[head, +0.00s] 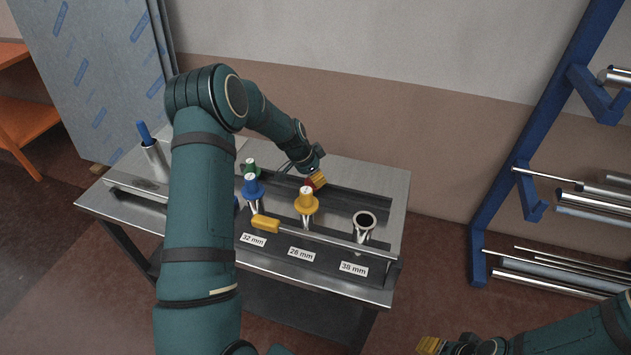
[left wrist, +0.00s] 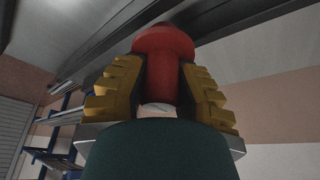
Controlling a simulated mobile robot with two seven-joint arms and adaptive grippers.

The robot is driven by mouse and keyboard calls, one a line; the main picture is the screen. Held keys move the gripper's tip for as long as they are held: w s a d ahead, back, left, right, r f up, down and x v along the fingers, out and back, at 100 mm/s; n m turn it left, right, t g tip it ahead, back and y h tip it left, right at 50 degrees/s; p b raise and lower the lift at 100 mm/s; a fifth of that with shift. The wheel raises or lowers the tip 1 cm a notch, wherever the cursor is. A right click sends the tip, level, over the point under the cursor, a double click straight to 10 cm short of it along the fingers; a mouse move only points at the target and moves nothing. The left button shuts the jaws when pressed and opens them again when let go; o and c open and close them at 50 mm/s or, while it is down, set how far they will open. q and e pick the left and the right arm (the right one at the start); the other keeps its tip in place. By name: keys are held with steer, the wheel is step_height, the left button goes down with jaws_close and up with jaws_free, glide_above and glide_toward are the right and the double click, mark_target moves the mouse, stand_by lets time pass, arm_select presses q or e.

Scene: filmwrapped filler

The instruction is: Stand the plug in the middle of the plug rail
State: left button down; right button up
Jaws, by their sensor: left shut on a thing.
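My left gripper (head: 315,181) is shut on a red plug (head: 309,184) over the back part of the workbench. In the left wrist view the red plug (left wrist: 164,55) sits between the two ridged yellow finger pads, its wide round end beyond them. In the head view it is mostly hidden by the fingers. A long dark rail (head: 350,197) runs along the bench beneath the gripper; whether the plug touches it I cannot tell. My right gripper (head: 432,346) shows at the bottom edge, away from the bench; its opening is unclear.
A blue plug (head: 252,187) and a yellow plug (head: 306,201) stand in tube ends; a green plug (head: 251,168) is behind. An open tube (head: 365,219) stands at right. A blue rack (head: 505,190) stands right.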

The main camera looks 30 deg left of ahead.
arm_select(q)
steer(key=shift+f, duration=0.85)
steer(key=shift+r, duration=0.1)
steer(key=shift+f+b, duration=0.25)
steer(key=shift+b, duration=0.05)
steer(key=c, duration=0.9)
jaws_free()
steer(key=shift+o, duration=0.2)
